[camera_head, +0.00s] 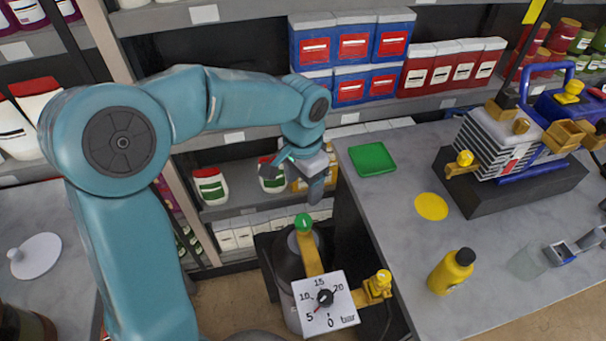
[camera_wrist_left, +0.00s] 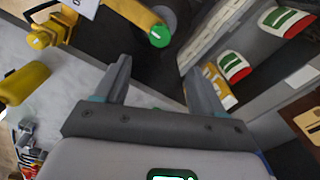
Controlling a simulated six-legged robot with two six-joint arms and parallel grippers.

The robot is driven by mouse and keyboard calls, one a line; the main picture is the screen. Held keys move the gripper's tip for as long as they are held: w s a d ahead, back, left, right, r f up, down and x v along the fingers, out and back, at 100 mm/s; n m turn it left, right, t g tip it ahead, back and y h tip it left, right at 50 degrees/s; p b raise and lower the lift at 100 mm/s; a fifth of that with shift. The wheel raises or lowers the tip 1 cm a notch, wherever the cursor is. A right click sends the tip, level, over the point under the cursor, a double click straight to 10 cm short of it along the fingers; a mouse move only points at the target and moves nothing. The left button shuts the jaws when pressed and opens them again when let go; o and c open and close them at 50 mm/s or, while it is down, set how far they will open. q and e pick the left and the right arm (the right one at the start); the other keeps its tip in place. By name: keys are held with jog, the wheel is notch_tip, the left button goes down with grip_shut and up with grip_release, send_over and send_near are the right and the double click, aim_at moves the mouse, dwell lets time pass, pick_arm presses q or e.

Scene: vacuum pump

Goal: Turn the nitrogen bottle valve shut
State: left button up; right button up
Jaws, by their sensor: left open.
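A yellow fitting (camera_head: 378,285) is right of the gauge. My left gripper (camera_head: 297,176) is open and empty, above and behind the green knob, apart from it. In its wrist view (camera_wrist_left: 160,68) the knob is beyond the fingertips. My right gripper is not in view.
Shelves (camera_head: 240,139) with jars and boxes stand behind my left gripper.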

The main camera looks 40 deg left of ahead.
pick_arm(q)
notch_tip(320, 180, up, 3)
jog(key=shift+f, duration=0.15)
dwell(0.6)
